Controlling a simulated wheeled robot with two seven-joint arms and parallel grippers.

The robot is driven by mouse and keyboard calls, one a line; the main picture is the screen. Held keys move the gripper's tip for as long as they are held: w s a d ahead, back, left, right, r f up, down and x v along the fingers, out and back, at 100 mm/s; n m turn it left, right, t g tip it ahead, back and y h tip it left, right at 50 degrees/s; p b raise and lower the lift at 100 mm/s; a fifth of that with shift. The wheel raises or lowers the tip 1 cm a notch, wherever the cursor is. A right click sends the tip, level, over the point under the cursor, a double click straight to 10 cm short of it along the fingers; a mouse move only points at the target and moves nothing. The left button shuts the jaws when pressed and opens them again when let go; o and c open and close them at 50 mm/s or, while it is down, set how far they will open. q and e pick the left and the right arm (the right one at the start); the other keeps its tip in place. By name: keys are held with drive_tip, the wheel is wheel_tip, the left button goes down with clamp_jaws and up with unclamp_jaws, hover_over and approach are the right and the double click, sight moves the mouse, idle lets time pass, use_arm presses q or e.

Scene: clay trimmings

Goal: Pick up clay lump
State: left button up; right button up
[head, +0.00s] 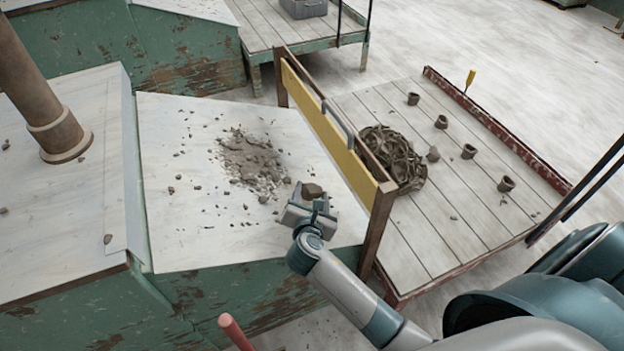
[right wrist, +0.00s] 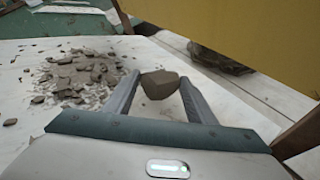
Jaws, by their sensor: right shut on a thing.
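A brown clay lump (head: 312,190) is between the fingers of my right gripper (head: 310,197), over the front right part of the pale worktop. The right wrist view shows the lump (right wrist: 160,84) between the two fingertips of the gripper (right wrist: 158,90), with a finger on each side. The right gripper is shut on it. Whether the lump touches the worktop below I cannot tell. My left gripper is not in view.
Flat clay trimmings (head: 252,160) and crumbs lie on the worktop (head: 190,230). A yellow board (head: 330,125) stands along its right edge. Beyond is a plank platform (head: 420,240) with a pile of clay coils (head: 392,155) and several small pots (head: 468,151). A brown pipe (head: 35,90) rises at left.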

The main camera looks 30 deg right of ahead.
drive_tip(key=shift+s+a, duration=0.3)
drive_tip(key=shift+s, duration=0.2)
drive_tip(key=shift+r, duration=0.1)
drive_tip(key=shift+w+r, duration=0.35)
drive_tip(key=shift+r, duration=0.1)
drive_tip(key=w+a+r+n+y, duration=0.1)
drive_tip(key=w+r, duration=0.2)
drive_tip(key=r, duration=0.3)
drive_tip(key=w+a+r+t, duration=0.1)
drive_tip(key=w+r, duration=0.1)
drive_tip(key=r, duration=0.5)
drive_tip(key=w+a+r+n+y, duration=0.1)
drive_tip(key=w+r, duration=0.2)
drive_tip(key=r, duration=0.3)
drive_tip(key=s+a+r+n+y, duration=0.1)
drive_tip(key=s+r+n+y, duration=0.1)
drive_tip(key=r, duration=0.6)
drive_tip(key=s+a+r+n+y, duration=0.1)
drive_tip(key=s+a+r+y, duration=0.1)
drive_tip(key=r, duration=0.6)
drive_tip(key=shift+s+a+r+n+t+y, duration=0.2)
drive_tip(key=shift+s+n+t+y, duration=0.1)
drive_tip(key=shift+s+n+t, duration=0.1)
drive_tip(key=shift+w, duration=0.1)
